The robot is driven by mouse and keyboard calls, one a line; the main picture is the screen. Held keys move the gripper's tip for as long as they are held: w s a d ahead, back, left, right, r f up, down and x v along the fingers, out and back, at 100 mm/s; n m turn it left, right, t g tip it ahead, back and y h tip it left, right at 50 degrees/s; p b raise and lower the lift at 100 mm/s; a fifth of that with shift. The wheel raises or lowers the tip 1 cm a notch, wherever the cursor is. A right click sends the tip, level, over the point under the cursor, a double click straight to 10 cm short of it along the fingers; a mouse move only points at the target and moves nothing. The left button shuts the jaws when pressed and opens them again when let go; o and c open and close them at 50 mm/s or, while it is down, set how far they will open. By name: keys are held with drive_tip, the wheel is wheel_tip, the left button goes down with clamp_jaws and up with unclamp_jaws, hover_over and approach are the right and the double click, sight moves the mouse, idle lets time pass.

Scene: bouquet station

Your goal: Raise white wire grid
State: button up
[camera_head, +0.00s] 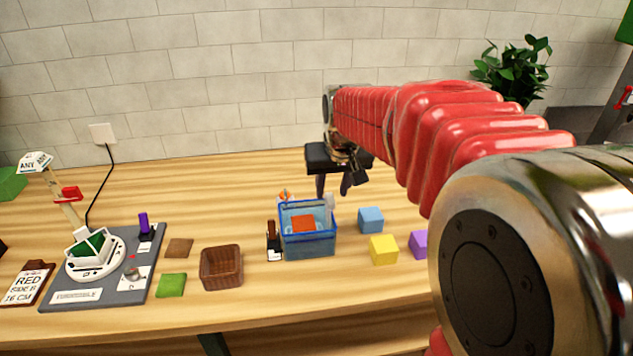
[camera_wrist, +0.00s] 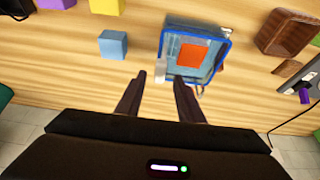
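I cannot clearly make out a white wire grid. A blue-rimmed clear bin (camera_head: 308,245) stands mid-table with a flat orange-red piece (camera_head: 303,224) inside; the bin also shows in the wrist view (camera_wrist: 168,43). A small whitish piece (camera_head: 329,201) is at the bin's back right corner.
A blue block (camera_head: 370,220), a yellow block (camera_head: 384,250) and a purple block (camera_head: 419,244) lie right of the bin. A brown wooden bowl (camera_head: 221,268) and a grey station board (camera_head: 103,275) are left. A tiled wall (camera_head: 200,80) closes the back.

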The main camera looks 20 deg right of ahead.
sight(330, 198)
drive_tip(key=shift+x, duration=1.5)
clamp_jaws()
